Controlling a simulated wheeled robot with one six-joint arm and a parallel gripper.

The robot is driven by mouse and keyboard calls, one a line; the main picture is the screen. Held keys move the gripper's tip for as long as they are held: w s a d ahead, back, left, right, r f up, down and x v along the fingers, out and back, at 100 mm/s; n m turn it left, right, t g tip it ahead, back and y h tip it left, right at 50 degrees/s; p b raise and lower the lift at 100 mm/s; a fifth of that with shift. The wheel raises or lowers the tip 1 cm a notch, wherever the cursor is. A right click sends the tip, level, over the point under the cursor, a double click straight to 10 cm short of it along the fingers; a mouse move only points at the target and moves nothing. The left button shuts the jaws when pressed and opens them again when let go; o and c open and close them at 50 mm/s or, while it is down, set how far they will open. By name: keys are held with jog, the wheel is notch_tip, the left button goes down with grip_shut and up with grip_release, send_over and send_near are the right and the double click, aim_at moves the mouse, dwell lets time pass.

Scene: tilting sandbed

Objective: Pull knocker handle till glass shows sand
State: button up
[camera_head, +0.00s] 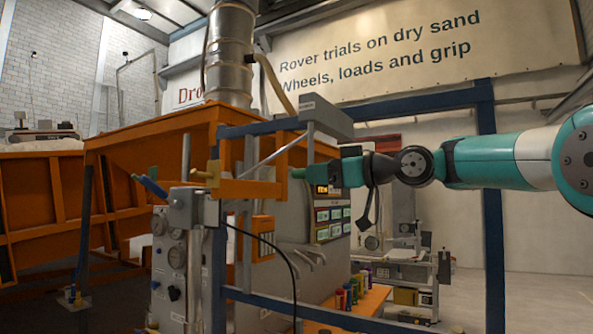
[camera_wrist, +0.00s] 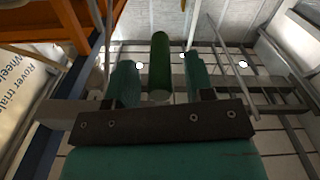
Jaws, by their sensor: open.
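A dark green cylindrical handle (camera_wrist: 160,70), which looks like the knocker handle, shows end-on in the wrist view. It lies between the two teal fingers of my gripper (camera_wrist: 160,78), with a visible gap on each side. In the head view a green tip (camera_head: 298,173) shows beside the orange bracket, just left of my gripper (camera_head: 325,173). My gripper is open. How far the handle reaches between the fingers is unclear. I cannot make out the glass for certain, nor any sand in it.
A blue frame post (camera_head: 487,200) and a grey box (camera_head: 326,115) stand close to my arm. A panel with small displays (camera_head: 332,214) is below my gripper. A gauge cabinet (camera_head: 175,265) is at the left. An orange bench (camera_head: 365,303) holds several small jars.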

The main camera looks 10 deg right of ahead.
jog(key=shift+x, duration=0.8)
grip_shut()
notch_tip(320, 180, down, 5)
jog(key=b, duration=0.5)
jog(key=shift+f, duration=0.1)
grip_release()
jog(key=shift+d, duration=0.1)
